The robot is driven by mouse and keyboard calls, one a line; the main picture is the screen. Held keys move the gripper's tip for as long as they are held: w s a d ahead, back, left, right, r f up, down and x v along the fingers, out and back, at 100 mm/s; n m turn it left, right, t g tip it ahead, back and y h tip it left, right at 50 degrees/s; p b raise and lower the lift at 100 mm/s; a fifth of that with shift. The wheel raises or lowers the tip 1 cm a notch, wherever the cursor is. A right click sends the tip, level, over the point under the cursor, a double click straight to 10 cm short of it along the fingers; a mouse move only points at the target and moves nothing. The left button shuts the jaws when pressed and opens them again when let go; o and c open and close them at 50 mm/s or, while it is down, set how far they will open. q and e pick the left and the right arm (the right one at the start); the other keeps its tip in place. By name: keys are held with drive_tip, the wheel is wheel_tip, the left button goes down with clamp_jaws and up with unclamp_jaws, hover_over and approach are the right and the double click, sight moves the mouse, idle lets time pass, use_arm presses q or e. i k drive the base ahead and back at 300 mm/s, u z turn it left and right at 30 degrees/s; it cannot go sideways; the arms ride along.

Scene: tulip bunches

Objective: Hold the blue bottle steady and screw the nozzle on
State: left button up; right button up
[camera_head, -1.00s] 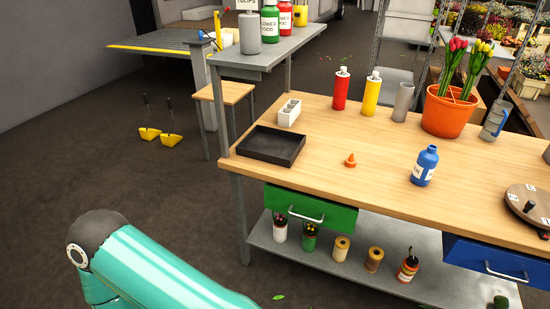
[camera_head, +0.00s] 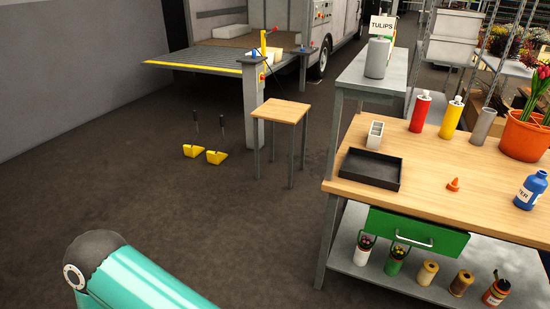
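The blue bottle (camera_head: 531,190) stands upright on the wooden table at the right edge of the view, with its label partly visible. The small orange nozzle (camera_head: 454,184) stands on the table to the left of the bottle, apart from it. Part of one of my teal arms shows at the bottom left, far from the table. Neither of my grippers is in view.
A black tray (camera_head: 370,169) and a white divided holder (camera_head: 375,135) sit left on the table (camera_head: 440,207). Red (camera_head: 420,112) and yellow (camera_head: 451,118) bottles, a grey cylinder (camera_head: 482,126) and an orange pot (camera_head: 524,138) stand behind. A stool (camera_head: 282,111) stands left, with open floor before it.

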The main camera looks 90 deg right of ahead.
sight(533, 188)
drive_tip(key=u, duration=0.25)
drive_tip(key=i, duration=0.3)
drive_tip(key=z, duration=2.85)
drive_tip(key=i, duration=0.25)
drive_tip(key=z, duration=1.9)
drive_tip(key=k, duration=0.65)
drive_tip(key=z, duration=0.4)
drive_tip(key=i, duration=1.15)
drive_tip(key=z, duration=0.2)
